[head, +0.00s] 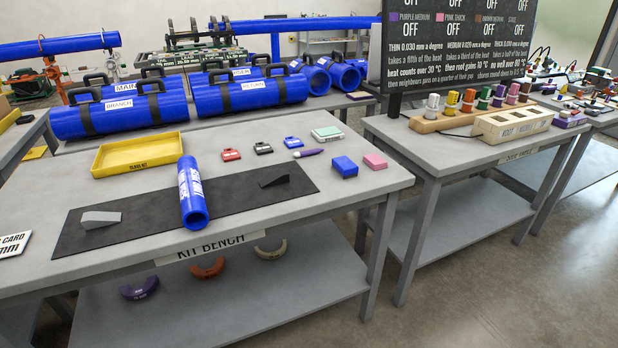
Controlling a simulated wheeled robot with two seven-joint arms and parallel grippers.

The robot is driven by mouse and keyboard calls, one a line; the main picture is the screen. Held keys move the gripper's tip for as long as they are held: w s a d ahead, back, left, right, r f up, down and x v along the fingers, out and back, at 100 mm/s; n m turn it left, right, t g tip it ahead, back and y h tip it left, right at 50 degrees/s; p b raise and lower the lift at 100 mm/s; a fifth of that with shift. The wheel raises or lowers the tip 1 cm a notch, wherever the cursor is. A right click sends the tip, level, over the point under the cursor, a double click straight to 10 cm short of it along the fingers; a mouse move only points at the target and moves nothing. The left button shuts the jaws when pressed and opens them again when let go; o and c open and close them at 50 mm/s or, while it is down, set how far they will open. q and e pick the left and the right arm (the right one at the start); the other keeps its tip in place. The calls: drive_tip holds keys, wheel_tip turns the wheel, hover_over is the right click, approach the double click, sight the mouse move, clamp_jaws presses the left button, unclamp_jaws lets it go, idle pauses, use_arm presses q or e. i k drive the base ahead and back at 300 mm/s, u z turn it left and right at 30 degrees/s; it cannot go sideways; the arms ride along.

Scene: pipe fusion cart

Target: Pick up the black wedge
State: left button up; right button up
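The black wedge (274,181) lies on the right part of a dark mat (235,203) on the kit bench. It is dark on dark, with its thin end toward the left. A grey wedge (101,219) lies on the left part of the same mat. A blue pipe piece (191,192) lies across the mat between the two wedges, apart from both. Neither of my grippers shows in the head view.
A yellow tray (137,168) stands behind the mat. Small red, black and blue clips (231,155), a purple marker (308,153), and blue (344,166) and pink (375,161) blocks lie behind and right of the mat. The bench's right front corner is clear.

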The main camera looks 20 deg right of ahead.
sight(280, 176)
drive_tip(key=z, duration=1.8)
drive_tip(key=i, duration=1.85)
drive_tip(key=u, duration=3.2)
